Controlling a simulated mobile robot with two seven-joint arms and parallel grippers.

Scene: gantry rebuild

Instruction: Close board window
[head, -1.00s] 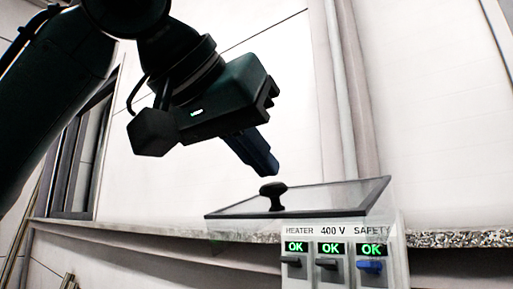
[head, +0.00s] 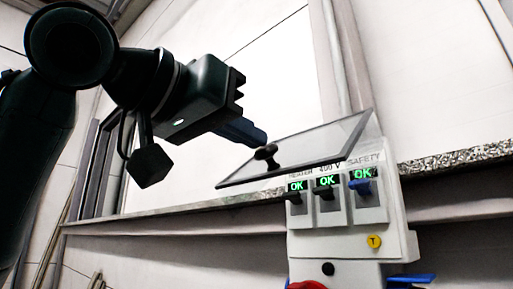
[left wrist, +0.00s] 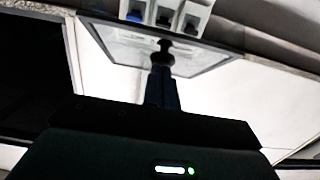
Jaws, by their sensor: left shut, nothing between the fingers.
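The board window (head: 310,148) is a clear pane with a dark frame, tilted up and open above the switches of the grey-white board (head: 300,245). A black knob (head: 266,153) sits on the pane near its left part. My left gripper (head: 262,138) is shut and empty, its fingertips at or very close to the knob. In the left wrist view the fingers (left wrist: 161,75) point at the knob (left wrist: 163,50), with the window (left wrist: 205,60) around it; I cannot tell whether they touch. My right gripper is not in view.
Under the window are three switches, two black and one blue (head: 361,186), with green OK displays. A yellow button (head: 375,241), a red part (head: 308,285) and a blue part (head: 410,280) sit lower. A stone ledge (head: 455,158) runs along the wall behind.

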